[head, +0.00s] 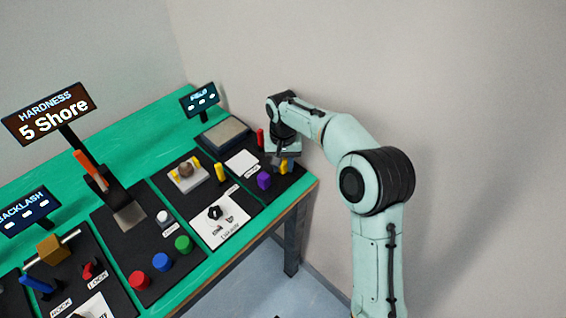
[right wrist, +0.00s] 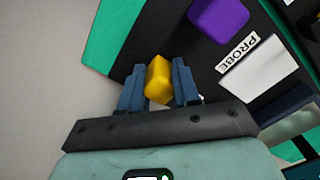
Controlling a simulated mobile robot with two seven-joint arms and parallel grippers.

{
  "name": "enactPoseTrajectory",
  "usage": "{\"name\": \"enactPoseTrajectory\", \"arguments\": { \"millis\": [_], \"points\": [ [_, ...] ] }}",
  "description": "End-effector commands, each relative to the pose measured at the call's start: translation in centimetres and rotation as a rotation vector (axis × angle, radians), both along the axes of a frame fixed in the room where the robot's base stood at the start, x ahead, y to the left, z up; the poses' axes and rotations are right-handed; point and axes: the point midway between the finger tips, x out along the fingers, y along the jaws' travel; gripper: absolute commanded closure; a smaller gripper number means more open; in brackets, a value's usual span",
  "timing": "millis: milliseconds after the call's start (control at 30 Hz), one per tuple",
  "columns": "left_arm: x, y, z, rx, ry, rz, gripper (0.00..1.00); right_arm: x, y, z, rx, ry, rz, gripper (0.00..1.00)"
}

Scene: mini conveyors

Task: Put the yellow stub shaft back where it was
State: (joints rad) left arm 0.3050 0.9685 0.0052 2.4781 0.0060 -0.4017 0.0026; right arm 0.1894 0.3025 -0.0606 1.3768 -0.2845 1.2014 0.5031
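The yellow stub shaft (head: 284,167) shows below my right gripper (head: 283,155), low over the right end of the dark mat. In the right wrist view the yellow stub shaft (right wrist: 158,79) sits between the two blue-grey fingers of my right gripper (right wrist: 159,84), which meet its sides. Its far end is hidden in that view, so I cannot tell whether it touches the mat. Another upright yellow piece (head: 220,172) stands further left on the bench. My left gripper is not in view.
A purple block (head: 264,180) stands close to the gripper, and it also shows in the right wrist view (right wrist: 218,18). A red upright piece (head: 260,139) and a white plate (head: 241,163) are nearby. The green bench (head: 140,138) ends just right of the mat.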

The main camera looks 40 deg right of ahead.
Motion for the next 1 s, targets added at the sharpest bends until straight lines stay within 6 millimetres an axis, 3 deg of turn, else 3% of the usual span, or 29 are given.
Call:
{"name": "enactPoseTrajectory", "arguments": {
  "millis": [33, 67, 467, 1000],
  "points": [
    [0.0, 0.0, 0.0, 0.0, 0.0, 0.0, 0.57, 0.0, 0.0, 0.0, 0.001, 0.001, 0.0, 0.53],
    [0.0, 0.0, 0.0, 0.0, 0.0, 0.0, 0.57, 0.0, 0.0, 0.0, 0.001, 0.001, 0.0, 0.44],
    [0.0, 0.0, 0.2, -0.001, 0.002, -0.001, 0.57, 0.0, 0.0, 0.8, 0.0, -0.001, 0.0, 0.44],
    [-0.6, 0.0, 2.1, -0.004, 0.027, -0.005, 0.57, 0.1, 0.0, 11.0, -0.001, -0.002, 0.0, 0.44]
  ]
}}
